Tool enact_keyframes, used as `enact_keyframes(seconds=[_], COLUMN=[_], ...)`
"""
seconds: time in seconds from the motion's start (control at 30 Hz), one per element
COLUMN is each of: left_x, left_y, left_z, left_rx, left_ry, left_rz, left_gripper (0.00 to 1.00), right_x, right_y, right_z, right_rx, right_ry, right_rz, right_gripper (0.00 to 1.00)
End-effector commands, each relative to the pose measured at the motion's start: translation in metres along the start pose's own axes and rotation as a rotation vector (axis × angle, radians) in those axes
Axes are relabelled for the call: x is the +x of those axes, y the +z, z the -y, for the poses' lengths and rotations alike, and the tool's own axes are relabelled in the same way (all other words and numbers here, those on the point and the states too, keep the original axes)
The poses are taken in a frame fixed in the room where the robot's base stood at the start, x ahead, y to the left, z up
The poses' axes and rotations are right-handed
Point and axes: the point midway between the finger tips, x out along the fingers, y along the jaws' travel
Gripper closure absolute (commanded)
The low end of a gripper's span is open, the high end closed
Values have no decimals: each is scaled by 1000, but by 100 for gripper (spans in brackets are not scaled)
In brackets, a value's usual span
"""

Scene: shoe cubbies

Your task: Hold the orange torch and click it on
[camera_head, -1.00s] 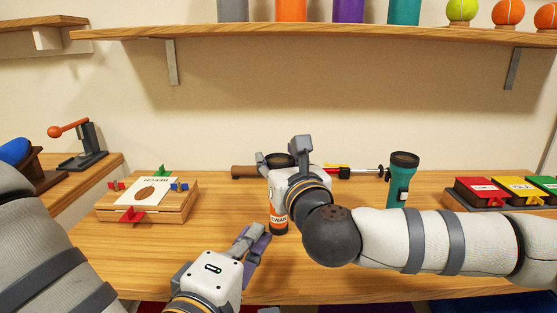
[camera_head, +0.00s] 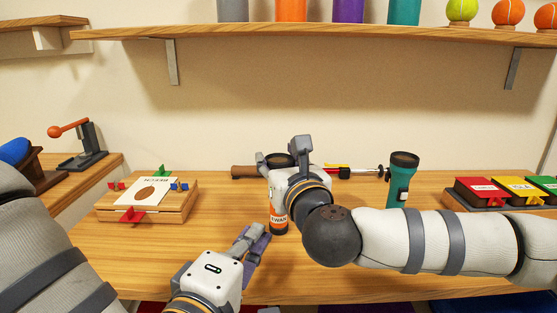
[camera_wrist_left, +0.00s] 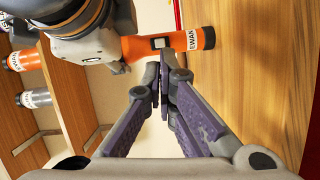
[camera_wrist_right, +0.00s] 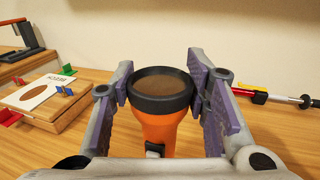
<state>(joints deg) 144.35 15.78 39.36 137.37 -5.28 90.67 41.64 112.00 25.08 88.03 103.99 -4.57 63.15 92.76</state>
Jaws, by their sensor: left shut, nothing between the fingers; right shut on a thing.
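The orange torch (camera_head: 279,225) stands upright over the table, lens end up, with a white label reading EWAN. My right gripper (camera_head: 282,160) is shut around its upper part; in the right wrist view the torch's dark-rimmed lens (camera_wrist_right: 160,84) sits between the fingers and shows no clear glow. A switch (camera_wrist_right: 154,149) shows on the orange body. My left gripper (camera_head: 266,235) is shut and empty, low beside the torch. In the left wrist view, its closed fingertips (camera_wrist_left: 160,82) are close to the torch (camera_wrist_left: 188,41) and its switch (camera_wrist_left: 159,43); I cannot tell whether they touch.
A green torch (camera_head: 398,185) stands to the right, near red, yellow and green boxes (camera_head: 500,190). A wooden box with coloured clips (camera_head: 145,205) lies to the left. A rod-like tool (camera_head: 345,171) lies behind my right gripper. A shelf (camera_head: 330,33) runs above.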

Motion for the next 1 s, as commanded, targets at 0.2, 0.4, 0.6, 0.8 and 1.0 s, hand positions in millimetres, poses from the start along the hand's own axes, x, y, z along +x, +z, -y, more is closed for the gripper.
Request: enact_keyframes(seconds=[0.2,0.4,0.6,0.8,1.0], left_x=[4,-3,6,41,67], left_y=[12,39,41,28,18], left_z=[-1,6,9,8,9], left_rx=[161,507,589,587,582], left_ry=[79,249,293,293,290], left_rz=[100,320,373,371,372], left_gripper=[100,100,100,100,100], right_x=[0,0,0,0,0], right_y=[0,0,0,0,0], right_z=[0,0,0,0,0], right_rx=[0,0,0,0,0], right_ry=[0,0,0,0,0], right_rz=[-1,-1,-1,-1,-1], right_gripper=[90,90,90,90,90])
